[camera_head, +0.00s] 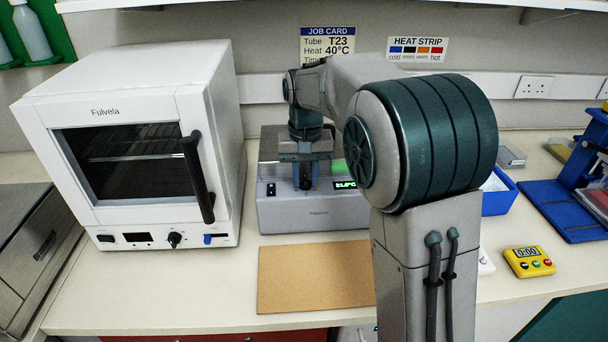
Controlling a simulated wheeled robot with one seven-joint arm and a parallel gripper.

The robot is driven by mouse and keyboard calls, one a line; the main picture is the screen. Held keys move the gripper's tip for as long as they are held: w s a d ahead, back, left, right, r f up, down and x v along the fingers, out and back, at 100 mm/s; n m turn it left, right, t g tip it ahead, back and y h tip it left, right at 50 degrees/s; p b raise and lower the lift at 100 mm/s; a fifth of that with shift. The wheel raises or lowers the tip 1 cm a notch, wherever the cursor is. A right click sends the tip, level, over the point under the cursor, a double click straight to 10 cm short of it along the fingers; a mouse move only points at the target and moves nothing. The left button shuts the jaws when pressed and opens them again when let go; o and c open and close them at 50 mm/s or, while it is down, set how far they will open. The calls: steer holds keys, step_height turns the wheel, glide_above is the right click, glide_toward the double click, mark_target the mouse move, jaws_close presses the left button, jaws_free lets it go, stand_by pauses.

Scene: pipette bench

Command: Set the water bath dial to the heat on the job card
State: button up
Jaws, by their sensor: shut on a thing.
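The job card (328,42) on the back wall reads Tube T23 and Heat 40°C; its lowest line is mostly hidden by my arm.
A white oven (130,150) stands close on the left. A brown board (300,278) lies in front of the bath. A yellow timer (529,262), a blue tray (497,203) and a blue stand (560,211) are at right. A heat strip (417,49) hangs on the wall.

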steer(key=shift+m, duration=0.3)
steer(key=m+p, duration=0.1)
steer(key=m, duration=0.3)
steer(key=shift+r+m+p, duration=0.1)
steer(key=shift+m+p, duration=0.2)
steer(key=shift+p, duration=0.05)
steer(key=m+p, duration=0.1)
steer(key=m, duration=0.5)
steer(key=shift+p, duration=0.3)
steer(key=m+p, duration=0.1)
steer(key=m, duration=0.5)
steer(key=shift+m+p, duration=0.4)
steer(key=m+p, duration=0.2)
steer(key=m, duration=0.3)
steer(key=shift+m, duration=0.3)
steer(key=o, duration=1)
